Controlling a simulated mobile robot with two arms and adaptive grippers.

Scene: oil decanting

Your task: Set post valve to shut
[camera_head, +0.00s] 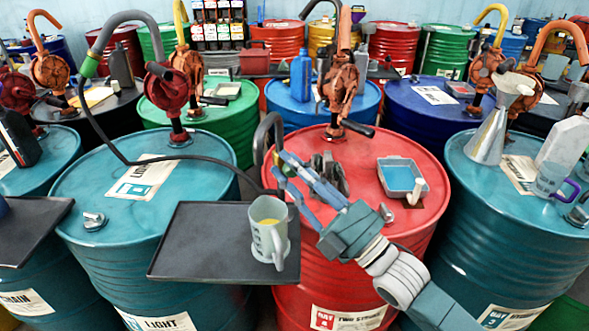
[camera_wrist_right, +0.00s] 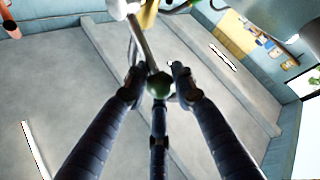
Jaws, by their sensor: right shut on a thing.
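A dark hooked spout (camera_head: 268,135), which seems to be part of the post valve, rises behind the front tray by the red drum. My right gripper (camera_head: 283,168) reaches up-left to its lower part, its fingers closed. In the right wrist view the fingers (camera_wrist_right: 158,85) close around a metal rod (camera_wrist_right: 145,45) with a green knob (camera_wrist_right: 159,83), apparently the valve lever. The valve body is mostly hidden, so I cannot read its setting. A pale mug (camera_head: 268,232) with yellow liquid stands on the dark tray (camera_head: 200,245) below the spout. My left gripper is not in view.
A black hose (camera_head: 165,164) crosses the teal drum (camera_head: 75,185) toward the spout. On the red drum (camera_head: 380,240) are a grey mechanism (camera_head: 328,178) and a blue-filled container (camera_head: 400,176). A metal funnel (camera_head: 488,135) stands at right. Pumps and drums crowd behind.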

